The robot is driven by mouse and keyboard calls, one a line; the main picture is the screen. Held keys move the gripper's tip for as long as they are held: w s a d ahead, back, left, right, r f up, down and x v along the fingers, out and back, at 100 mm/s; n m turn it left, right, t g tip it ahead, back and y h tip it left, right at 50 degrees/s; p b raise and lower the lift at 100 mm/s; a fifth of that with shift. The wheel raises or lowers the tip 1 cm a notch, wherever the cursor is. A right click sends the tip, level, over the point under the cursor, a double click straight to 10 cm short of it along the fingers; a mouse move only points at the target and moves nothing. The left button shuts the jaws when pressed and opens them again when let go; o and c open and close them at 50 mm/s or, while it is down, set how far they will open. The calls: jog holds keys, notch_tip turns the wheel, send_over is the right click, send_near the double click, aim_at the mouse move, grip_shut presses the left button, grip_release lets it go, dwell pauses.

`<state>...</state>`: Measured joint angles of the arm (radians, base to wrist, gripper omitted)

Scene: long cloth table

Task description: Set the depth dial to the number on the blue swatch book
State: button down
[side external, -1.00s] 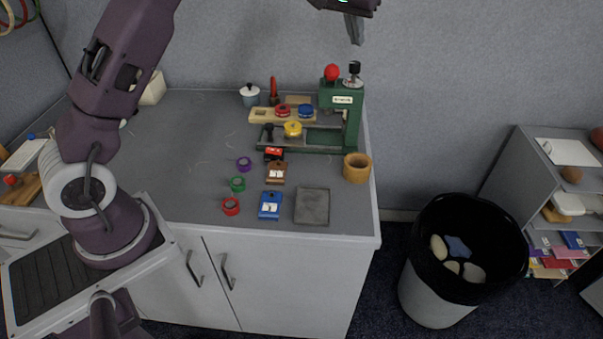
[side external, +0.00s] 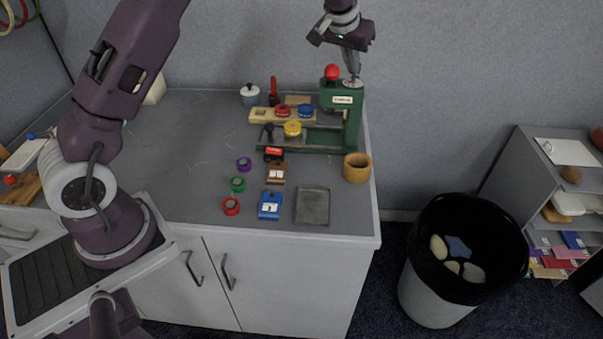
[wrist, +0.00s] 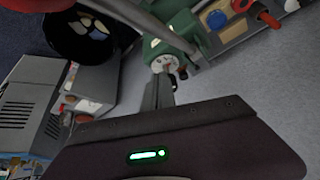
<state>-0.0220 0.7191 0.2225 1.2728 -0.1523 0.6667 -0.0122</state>
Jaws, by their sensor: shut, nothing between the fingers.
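The green press (side external: 345,115) stands at the table's back right. The depth dial (side external: 352,83) is a pale disc on top of it, and also shows in the wrist view (wrist: 163,64). My gripper (side external: 352,72) is shut and empty, pointing down right at the dial. Its fingers hide the dial's black knob in the side view; I cannot tell whether they touch it. In the wrist view the fingertips (wrist: 161,78) lie beside the dial. The blue swatch book (side external: 270,205) lies near the table's front edge; its white label is too small to read.
A red ball knob (side external: 332,72) stands on the press close left of the dial. Brown (side external: 276,173) and red (side external: 273,154) swatch books, coloured rings, a grey tray (side external: 312,190) and a wooden cup (side external: 356,168) lie in front. A black-lined bin (side external: 425,280) is right of the table.

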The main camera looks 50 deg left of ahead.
jog(key=shift+w+a, duration=0.1)
jog(key=shift+s+a, duration=0.2)
jog(key=shift+a, duration=0.35)
dwell(0.3)
notch_tip(320, 180, up, 6)
jog(key=shift+s+d, duration=0.15)
jog(key=shift+s, duration=0.25)
jog(key=shift+r, duration=0.1)
